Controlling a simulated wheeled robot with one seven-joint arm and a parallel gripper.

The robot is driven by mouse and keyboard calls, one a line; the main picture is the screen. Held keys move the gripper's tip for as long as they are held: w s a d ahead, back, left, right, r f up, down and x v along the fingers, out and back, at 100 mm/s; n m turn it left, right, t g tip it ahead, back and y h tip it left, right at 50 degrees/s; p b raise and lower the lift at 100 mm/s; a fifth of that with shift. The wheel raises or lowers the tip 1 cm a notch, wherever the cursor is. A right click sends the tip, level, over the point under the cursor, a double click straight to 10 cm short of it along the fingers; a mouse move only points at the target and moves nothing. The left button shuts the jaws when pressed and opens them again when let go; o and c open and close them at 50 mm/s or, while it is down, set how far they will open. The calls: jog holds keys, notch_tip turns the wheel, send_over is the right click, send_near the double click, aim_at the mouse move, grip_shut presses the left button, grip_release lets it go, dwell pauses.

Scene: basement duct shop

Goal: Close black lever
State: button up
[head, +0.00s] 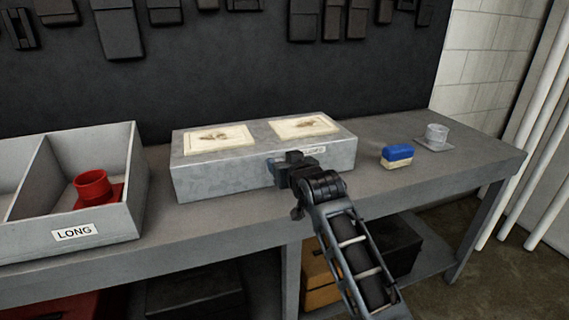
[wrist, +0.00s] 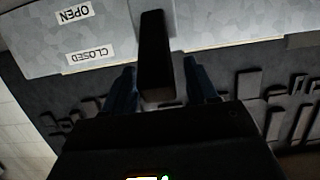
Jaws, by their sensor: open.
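The black lever (wrist: 157,55) stands out from the front of a grey metal box (head: 220,181), seen close up in the wrist view. Labels OPEN (wrist: 73,14) and CLOSED (wrist: 92,53) are on the box face beside it, upside down in that view. My gripper (wrist: 160,72) is open, with one dark blue finger on each side of the lever. I cannot tell whether either finger touches it. In the head view my gripper (head: 283,166) is at the right part of the box front and largely hides the lever.
The box has two cream panels on top and stands on a grey bench (head: 420,175). A divided bin (head: 110,222) marked LONG, holding a red collar part (head: 92,184), is at left. A blue and cream block (head: 397,155) and a grey collar part (head: 436,136) are at right.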

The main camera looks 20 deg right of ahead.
jog(key=shift+s, duration=0.15)
jog(key=v, duration=0.7)
jog(key=shift+s+r+b, duration=0.15)
jog(key=shift+s+b, duration=0.1)
jog(key=shift+b, duration=0.15)
